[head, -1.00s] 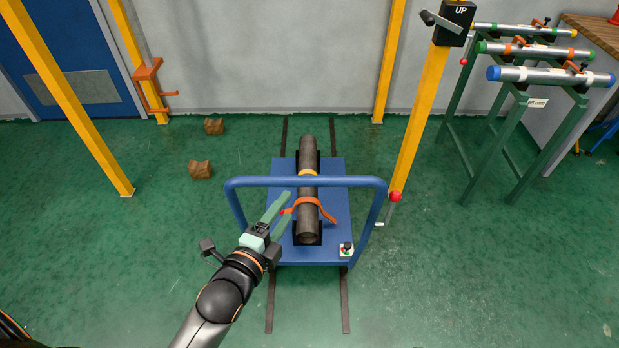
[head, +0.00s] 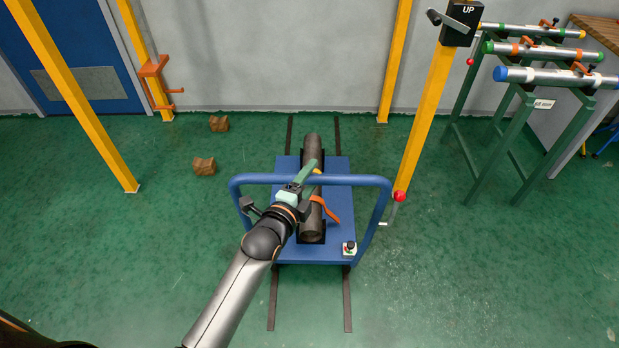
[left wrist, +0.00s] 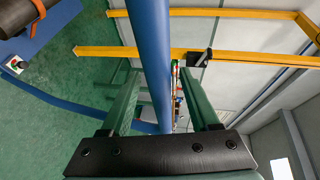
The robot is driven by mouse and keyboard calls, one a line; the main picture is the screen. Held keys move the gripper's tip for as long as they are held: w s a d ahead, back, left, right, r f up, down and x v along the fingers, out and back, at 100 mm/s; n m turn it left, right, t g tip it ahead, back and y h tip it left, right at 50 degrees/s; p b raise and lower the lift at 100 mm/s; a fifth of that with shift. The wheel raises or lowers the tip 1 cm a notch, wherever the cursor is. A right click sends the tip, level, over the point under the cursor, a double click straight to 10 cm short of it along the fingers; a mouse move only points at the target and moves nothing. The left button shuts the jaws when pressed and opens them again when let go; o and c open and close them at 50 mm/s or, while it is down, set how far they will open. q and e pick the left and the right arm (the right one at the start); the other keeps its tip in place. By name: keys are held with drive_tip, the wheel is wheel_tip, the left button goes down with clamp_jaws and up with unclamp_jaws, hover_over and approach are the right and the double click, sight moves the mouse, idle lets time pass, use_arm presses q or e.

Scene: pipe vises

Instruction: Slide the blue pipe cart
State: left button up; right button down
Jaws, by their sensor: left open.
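The blue pipe cart (head: 340,217) stands in the middle of the head view, on dark floor rails. Its blue push handle (head: 350,180) arches over the near part of the deck. A dark grey pipe (head: 312,230) lies along the cart in black cradles, with an orange strap (head: 328,211) over it. My left gripper (head: 306,176) is at the top bar of the handle and hides part of it. In the left wrist view the blue handle bar (left wrist: 150,40) runs between the two open green fingers, with gaps on both sides. I cannot tell whether it touches them. My right gripper is not in view.
A yellow post with an UP box (head: 468,12) and a red-knobbed lever (head: 399,196) stands close right of the cart. Green stands (head: 510,135) hold several silver pipes at the right. Two brown blocks (head: 204,166) lie left. Floor rails (head: 347,300) extend in front, clear.

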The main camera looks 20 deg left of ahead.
use_arm(q)
clamp_jaws()
idle(0.3)
idle(1.1)
